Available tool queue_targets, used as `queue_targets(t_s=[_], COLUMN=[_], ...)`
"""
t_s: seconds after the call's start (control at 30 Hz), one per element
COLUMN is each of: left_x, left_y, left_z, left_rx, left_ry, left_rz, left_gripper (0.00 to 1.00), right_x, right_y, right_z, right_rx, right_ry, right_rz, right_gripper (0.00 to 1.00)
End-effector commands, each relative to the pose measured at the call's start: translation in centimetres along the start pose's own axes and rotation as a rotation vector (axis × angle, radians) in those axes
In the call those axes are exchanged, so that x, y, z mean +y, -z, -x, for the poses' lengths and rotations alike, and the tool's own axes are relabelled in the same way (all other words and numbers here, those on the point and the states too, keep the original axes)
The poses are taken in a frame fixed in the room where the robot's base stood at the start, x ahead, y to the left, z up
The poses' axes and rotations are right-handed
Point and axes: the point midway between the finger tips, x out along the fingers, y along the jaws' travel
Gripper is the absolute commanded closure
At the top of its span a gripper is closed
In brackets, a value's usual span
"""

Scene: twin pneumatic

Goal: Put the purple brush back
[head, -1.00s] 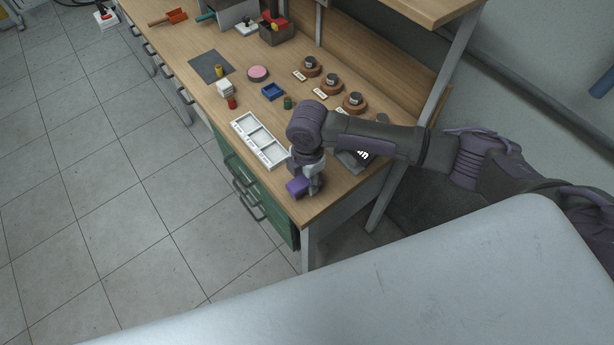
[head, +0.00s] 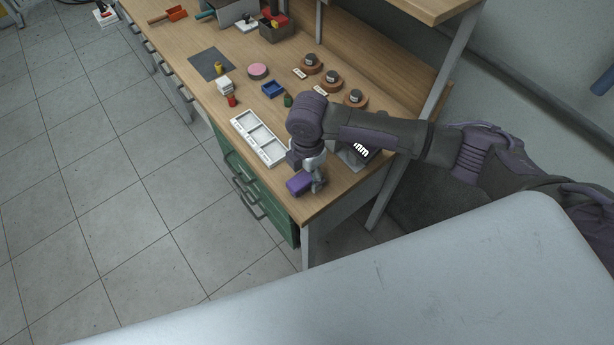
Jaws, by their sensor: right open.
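A purple block-shaped thing (head: 299,184), which looks like the purple brush, is at the front right corner of the wooden bench (head: 198,113). My right gripper (head: 316,186) is open beside it, just to its right, pointing down. I cannot tell whether the fingers touch it or stand around it, as the wrist hides part of this spot. My left gripper is not in view.
A white three-part tray (head: 258,137) lies left of my right arm. A dark display (head: 357,153) sits behind the gripper. A blue bin (head: 273,90), a green piece (head: 288,100) and several round brown stands (head: 332,83) are farther back. The bench edge is close.

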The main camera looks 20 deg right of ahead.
Motion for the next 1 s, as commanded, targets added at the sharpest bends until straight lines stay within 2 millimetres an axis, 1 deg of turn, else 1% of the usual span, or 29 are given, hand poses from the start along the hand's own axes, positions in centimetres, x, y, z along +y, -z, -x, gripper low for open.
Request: queue_targets(t_s=[0.03,0.3,0.4,0.5,0.67,1.0], left_x=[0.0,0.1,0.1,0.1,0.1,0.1], left_y=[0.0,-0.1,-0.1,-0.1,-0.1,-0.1], left_z=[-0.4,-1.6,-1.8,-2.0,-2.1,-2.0], left_rx=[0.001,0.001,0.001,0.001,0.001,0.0], left_ry=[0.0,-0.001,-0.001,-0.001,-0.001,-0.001], left_rz=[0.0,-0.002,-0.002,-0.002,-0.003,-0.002], left_gripper=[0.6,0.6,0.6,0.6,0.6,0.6], right_x=[0.1,0.1,0.1,0.1,0.0,0.0], right_y=[0.0,0.0,0.0,0.0,0.0,0.0], right_z=[0.8,6.7,8.4,9.6,10.5,10.6], right_rx=[0.0,0.0,0.0,0.001,0.001,0.001], right_ry=[-0.004,-0.005,-0.004,-0.002,0.0,0.001], right_rz=[0.002,0.001,0.001,-0.001,0.0,0.0], right_gripper=[0.35,0.35,0.35,0.35,0.35,0.35])
